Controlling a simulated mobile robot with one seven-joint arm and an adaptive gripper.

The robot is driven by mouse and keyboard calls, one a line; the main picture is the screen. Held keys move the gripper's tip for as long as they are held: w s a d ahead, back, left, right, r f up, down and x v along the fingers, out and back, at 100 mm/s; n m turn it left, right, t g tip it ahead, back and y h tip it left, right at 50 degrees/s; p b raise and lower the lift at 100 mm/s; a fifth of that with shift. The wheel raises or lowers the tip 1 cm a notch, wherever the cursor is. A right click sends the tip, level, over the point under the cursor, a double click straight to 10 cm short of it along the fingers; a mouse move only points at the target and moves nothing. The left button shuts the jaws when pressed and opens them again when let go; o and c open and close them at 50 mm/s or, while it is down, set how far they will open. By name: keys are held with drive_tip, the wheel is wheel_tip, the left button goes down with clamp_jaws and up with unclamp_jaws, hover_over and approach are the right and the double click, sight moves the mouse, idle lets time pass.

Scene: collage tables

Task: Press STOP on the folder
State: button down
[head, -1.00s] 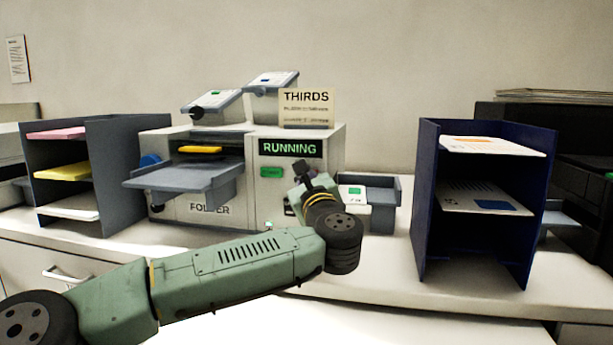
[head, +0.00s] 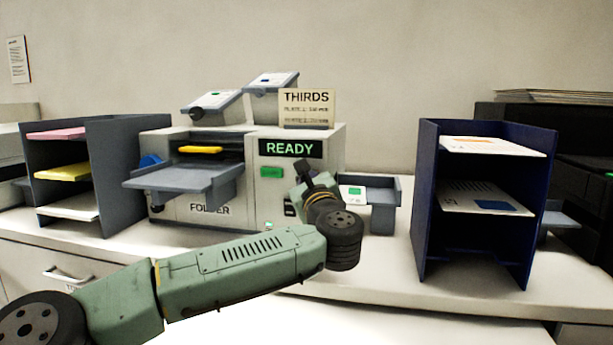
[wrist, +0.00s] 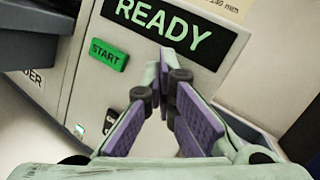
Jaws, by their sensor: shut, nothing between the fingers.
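The folder (head: 205,212) is a light grey machine on the counter. Its display (head: 290,148) reads READY, also large in the wrist view (wrist: 165,30). A green START button (wrist: 109,54) sits below the display, left of my gripper; it shows in the head view too (head: 271,172). No STOP label is readable; the panel right below START is partly hidden by my gripper. My gripper (wrist: 168,78) is shut and empty in front of the panel, below the display. In the head view my gripper (head: 303,172) is at the folder's right front. I cannot tell whether it touches the panel.
A grey feed tray (head: 185,178) juts from the folder's left front. An output tray (head: 383,205) with a printed sheet is at its right. A dark blue shelf (head: 428,215) stands further right, a grey paper rack (head: 110,180) at left. A THIRDS sign (head: 307,110) is on top.

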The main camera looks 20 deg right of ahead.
drive_tip(key=shift+s, duration=0.1)
drive_tip(key=shift+s+a, duration=0.45)
drive_tip(key=shift+s, duration=0.2)
drive_tip(key=s+a, duration=0.1)
drive_tip(key=s, duration=0.1)
drive_tip(key=s+a+b, duration=0.1)
drive_tip(key=s+a, duration=0.1)
idle(0.6)
drive_tip(key=shift+s+d+f, duration=0.1)
idle(0.6)
